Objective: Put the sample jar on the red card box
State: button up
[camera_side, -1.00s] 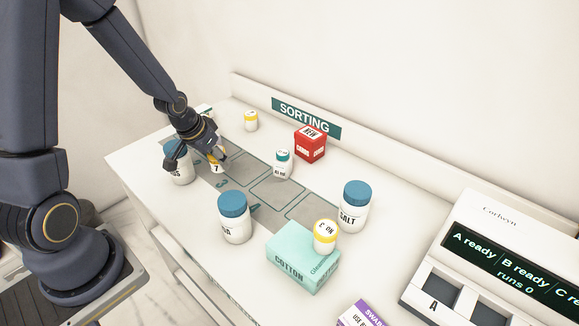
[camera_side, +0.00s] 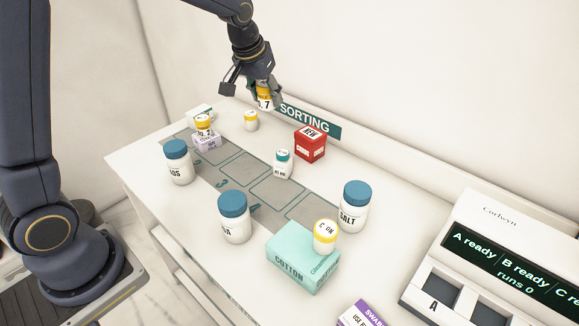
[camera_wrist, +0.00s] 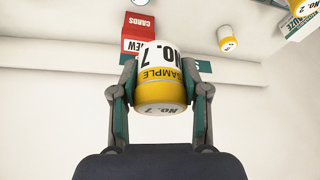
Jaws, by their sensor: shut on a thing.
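My gripper (camera_side: 266,90) is shut on a white sample jar (camera_side: 265,101) with a yellow lid, held in the air above the back left of the table. In the wrist view the jar (camera_wrist: 165,70) reads "SAMPLE NO. 7" and sits between both fingers (camera_wrist: 160,95). The red card box (camera_side: 310,147) stands on the table against the back, below and to the right of the gripper; its top, marked "NEW", is bare. The box also shows in the wrist view (camera_wrist: 138,28), partly behind the jar.
The "SORTING" sign (camera_side: 308,120) runs along the back ledge. A small teal-lidded bottle (camera_side: 283,164) stands in front of the red box. A yellow-lidded jar (camera_side: 251,121) is to its left. Blue-lidded jars (camera_side: 354,208) and a teal cotton box (camera_side: 303,262) stand nearer.

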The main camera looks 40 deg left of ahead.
jog(key=w+d, duration=0.2)
jog(key=d, duration=0.1)
send_near(313, 130)
jog(key=shift+w+a+f+m, duration=0.15)
jog(key=shift+w+f+m, duration=0.05)
jog(key=shift+w+f, duration=0.25)
jog(key=shift+w+a+f+m, duration=0.15)
jog(key=shift+w+f+m, duration=0.05)
jog(key=shift+w+f, duration=0.3)
jog(key=shift+f, duration=0.15)
jog(key=shift+w+f, duration=0.1)
jog(key=shift+f, duration=1.45)
jog(key=shift+f, duration=0.15)
jog(key=o, duration=1.1)
